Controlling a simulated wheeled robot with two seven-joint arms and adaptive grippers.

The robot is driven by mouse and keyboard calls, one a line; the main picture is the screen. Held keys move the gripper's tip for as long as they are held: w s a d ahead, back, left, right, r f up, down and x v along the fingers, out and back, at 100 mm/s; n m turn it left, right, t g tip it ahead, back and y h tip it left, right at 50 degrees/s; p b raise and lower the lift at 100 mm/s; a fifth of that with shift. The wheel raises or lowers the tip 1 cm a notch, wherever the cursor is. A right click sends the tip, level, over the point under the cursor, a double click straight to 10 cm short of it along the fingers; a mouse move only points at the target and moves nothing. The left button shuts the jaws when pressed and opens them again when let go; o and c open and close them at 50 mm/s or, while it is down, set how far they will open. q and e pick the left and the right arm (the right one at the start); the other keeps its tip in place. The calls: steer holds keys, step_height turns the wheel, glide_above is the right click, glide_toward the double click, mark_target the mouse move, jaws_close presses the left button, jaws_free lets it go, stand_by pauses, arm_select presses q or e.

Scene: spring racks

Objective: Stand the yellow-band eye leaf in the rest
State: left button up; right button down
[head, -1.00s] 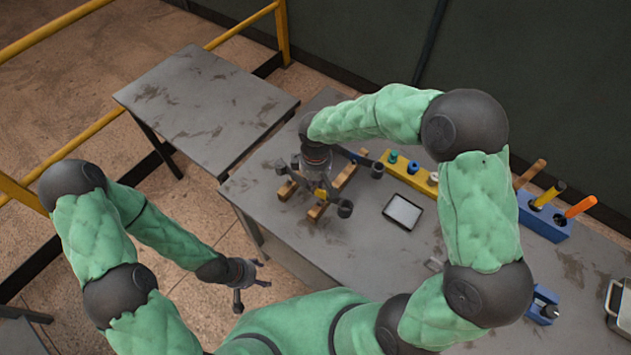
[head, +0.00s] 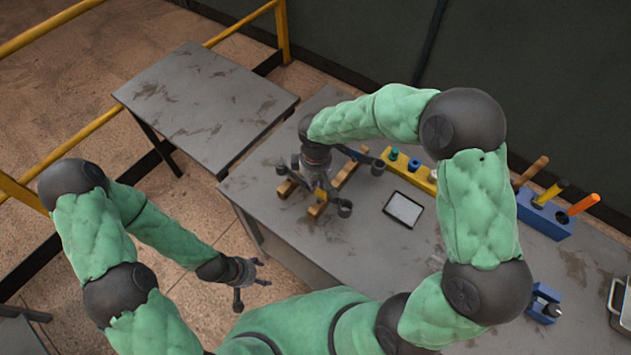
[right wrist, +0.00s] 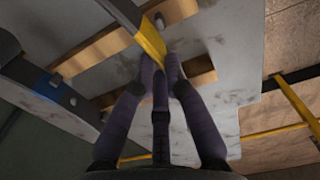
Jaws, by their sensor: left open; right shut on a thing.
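My right gripper (head: 325,190) is low over the wooden bars (head: 346,174) at the left part of the bench. In the right wrist view its fingers (right wrist: 158,68) are closed on the yellow band (right wrist: 152,38) of a dark, flat leaf. The leaf runs from the band towards the top of that view, close above wooden bars (right wrist: 195,82); I cannot tell whether it touches them. My left gripper (head: 248,275) is open and empty, off the bench's front left. I cannot clearly make out which fixture is the rest.
A second dark strip with a blue mark (right wrist: 45,84) lies nearby. A yellow rack (head: 420,181), a dark-rimmed tray (head: 403,210), a blue tool block (head: 540,222) and a small blue block (head: 543,305) stand to the right. The side table (head: 205,105) is bare.

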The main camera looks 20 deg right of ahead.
steer(key=shift+w+f+b, duration=0.1)
steer(key=shift+f+b, duration=0.5)
steer(key=shift+f, duration=0.25)
stand_by(0.9)
steer(key=c, duration=1.2)
jaws_free()
steer(key=o, duration=0.8)
steer(key=shift+r+p, duration=3.05)
steer(key=shift+r, duration=0.95)
